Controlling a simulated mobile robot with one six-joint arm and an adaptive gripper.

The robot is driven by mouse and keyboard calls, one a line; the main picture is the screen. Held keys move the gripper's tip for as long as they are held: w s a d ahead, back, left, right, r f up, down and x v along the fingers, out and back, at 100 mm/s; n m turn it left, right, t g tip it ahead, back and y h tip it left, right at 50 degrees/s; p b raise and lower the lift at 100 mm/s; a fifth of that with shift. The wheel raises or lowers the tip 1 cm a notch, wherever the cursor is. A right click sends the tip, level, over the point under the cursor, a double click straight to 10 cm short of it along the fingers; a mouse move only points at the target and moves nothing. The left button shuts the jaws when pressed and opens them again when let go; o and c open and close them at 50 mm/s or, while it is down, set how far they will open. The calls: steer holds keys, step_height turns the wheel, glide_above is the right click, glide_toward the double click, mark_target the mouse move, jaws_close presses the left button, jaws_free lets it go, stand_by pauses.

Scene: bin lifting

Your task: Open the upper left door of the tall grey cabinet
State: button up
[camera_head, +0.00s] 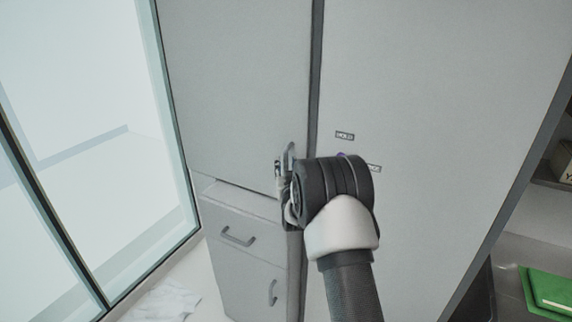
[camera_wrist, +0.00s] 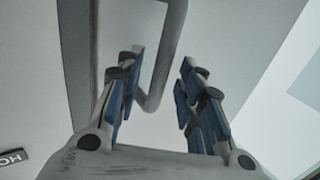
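The tall grey cabinet's upper left door (camera_head: 235,80) looks closed, flush beside the dark upright strip at its right edge. Its handle (camera_head: 291,153) is a small bar near the door's lower right corner, partly behind my gripper (camera_head: 283,178). In the wrist view, the grey bent handle (camera_wrist: 173,50) lies between the two blue-padded fingers of my gripper (camera_wrist: 162,62). The fingers are apart, with a gap on each side of the handle. Whether any finger touches it, I cannot tell. My wrist hides part of the area right of the handle.
Below the door is a drawer (camera_head: 240,233) with its own handle, and a lower door. A wide grey panel (camera_head: 430,100) with small labels stands at right. A glass wall (camera_head: 110,150) stands at left. A green object (camera_head: 550,290) lies at lower right.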

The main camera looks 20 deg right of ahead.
steer(key=shift+x, duration=1.05)
steer(key=shift+c, duration=0.4)
jaws_close()
steer(key=shift+a, duration=0.1)
